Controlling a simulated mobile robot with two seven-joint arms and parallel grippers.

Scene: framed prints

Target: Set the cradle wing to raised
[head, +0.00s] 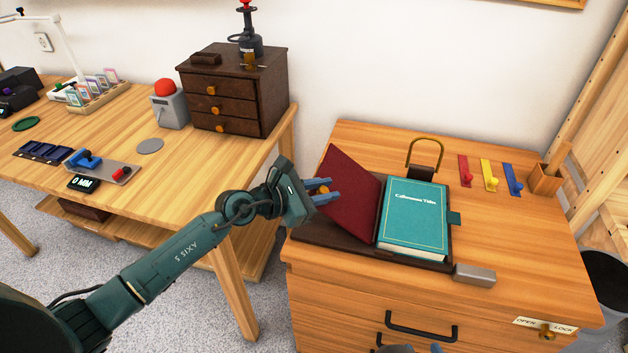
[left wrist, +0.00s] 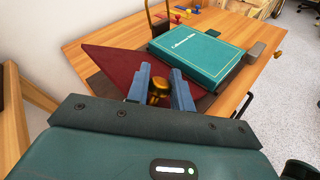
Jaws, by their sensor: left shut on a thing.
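The cradle wing is a dark red panel (head: 350,192), tilted up beside the teal book (head: 415,215) on the dark cradle base (head: 310,232). It also shows in the left wrist view (left wrist: 108,65). My left gripper (head: 326,192) is at the wing's outer left side, shut on its brass knob (left wrist: 158,93). The exact tilt angle is hard to judge. The teal book lies closed on the right part of the cradle. Part of my right gripper (head: 420,349) shows at the bottom edge of the head view; most of it is cut off.
A grey block (head: 474,275) lies at the cabinet's front edge. A brass loop on a dark block (head: 424,160) stands behind the book. Red, yellow and blue hooks (head: 489,176) lie at the back right. A wooden table (head: 110,122) with a drawer chest (head: 235,90) stands left.

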